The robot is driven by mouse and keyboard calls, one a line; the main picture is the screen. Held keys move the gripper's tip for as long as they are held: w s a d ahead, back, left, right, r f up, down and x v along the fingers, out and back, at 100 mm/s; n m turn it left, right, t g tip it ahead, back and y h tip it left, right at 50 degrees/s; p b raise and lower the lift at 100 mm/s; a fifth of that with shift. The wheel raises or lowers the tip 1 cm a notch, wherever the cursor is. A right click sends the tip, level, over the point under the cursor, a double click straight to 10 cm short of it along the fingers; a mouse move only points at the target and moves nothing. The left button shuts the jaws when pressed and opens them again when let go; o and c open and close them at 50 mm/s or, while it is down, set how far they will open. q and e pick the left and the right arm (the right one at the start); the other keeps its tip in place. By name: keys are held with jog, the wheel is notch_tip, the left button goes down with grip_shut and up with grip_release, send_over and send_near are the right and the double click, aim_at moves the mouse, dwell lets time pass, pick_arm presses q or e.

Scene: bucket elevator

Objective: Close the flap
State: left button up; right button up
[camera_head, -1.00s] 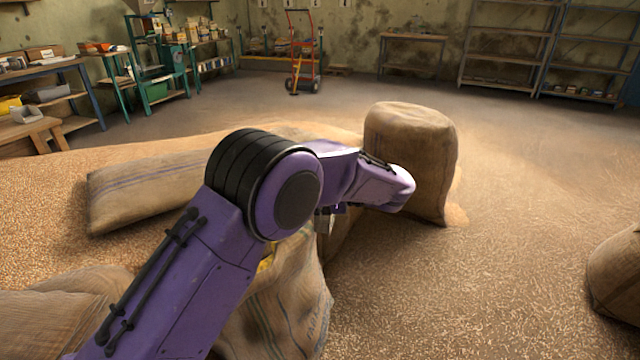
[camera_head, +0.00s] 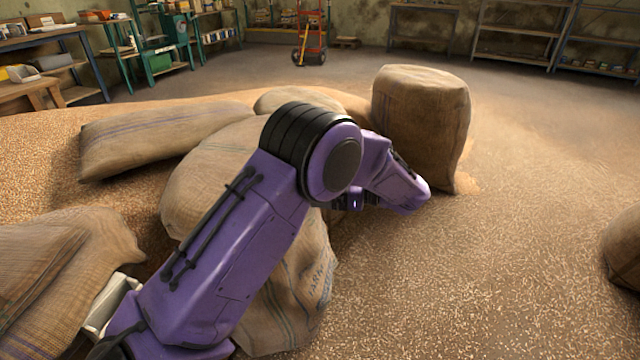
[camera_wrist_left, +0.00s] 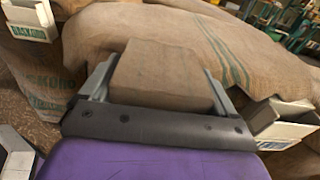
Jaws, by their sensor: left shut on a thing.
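My left arm reaches in from the lower left in the head view over a large bulging sack (camera_head: 205,175). Its wrist is bent down beyond the elbow, and its fingertips are hidden there. In the left wrist view my left gripper (camera_wrist_left: 155,85) has two grey fingers, one at each side of a brown-grey block (camera_wrist_left: 158,68), and is shut on it. Sackcloth lies close around and behind the block. I cannot make out a part that is clearly the flap. My right gripper is in neither view.
An upright sack (camera_head: 420,125) stands beyond the arm and a long sack (camera_head: 150,140) lies at left. A white box (camera_head: 108,305) is partly hidden near the arm; white boxes (camera_wrist_left: 285,125) also show in the wrist view. Grain-strewn floor (camera_head: 500,250) lies open at right.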

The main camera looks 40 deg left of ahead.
pick_arm(q)
jog(key=shift+s+a, duration=0.1)
jog(key=shift+a, duration=0.05)
jog(key=o, duration=1.2)
jog(key=shift+s+a, duration=0.15)
jog(key=shift+a, duration=0.05)
jog(key=p+v, duration=0.1)
jog(key=v, duration=1)
jog(key=shift+p, duration=0.3)
jog(key=shift+a, duration=0.1)
